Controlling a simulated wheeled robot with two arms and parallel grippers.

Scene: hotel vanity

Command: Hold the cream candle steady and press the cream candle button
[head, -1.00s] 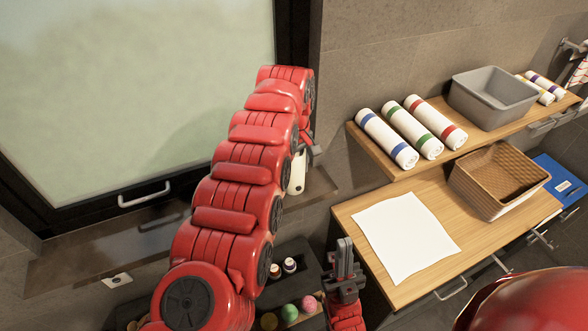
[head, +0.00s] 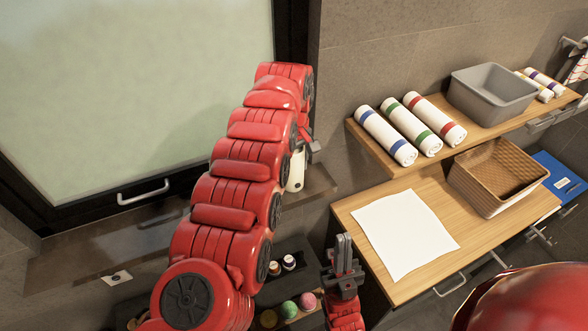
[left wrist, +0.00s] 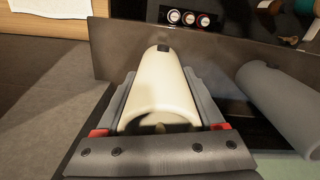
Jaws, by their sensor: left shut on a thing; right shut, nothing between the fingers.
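The cream candle (left wrist: 163,85) lies between the fingers of my left gripper in the left wrist view, with a dark button (left wrist: 163,47) near its far end. My left gripper (left wrist: 165,100) is shut on the candle's sides. In the head view the candle (head: 296,171) shows as a pale upright piece beside my red left arm, which hides much of my left gripper (head: 311,148). My right gripper (head: 343,243) is shut and empty, pointing up, below and to the right of the candle and apart from it.
A dark shelf (head: 110,243) runs below the window. A grey cylinder (left wrist: 280,105) is right of the candle in the wrist view. Small jars (head: 288,262) and coloured balls (head: 289,309) lie low down. The wooden counter (head: 350,215) with a white sheet (head: 405,235) is at right.

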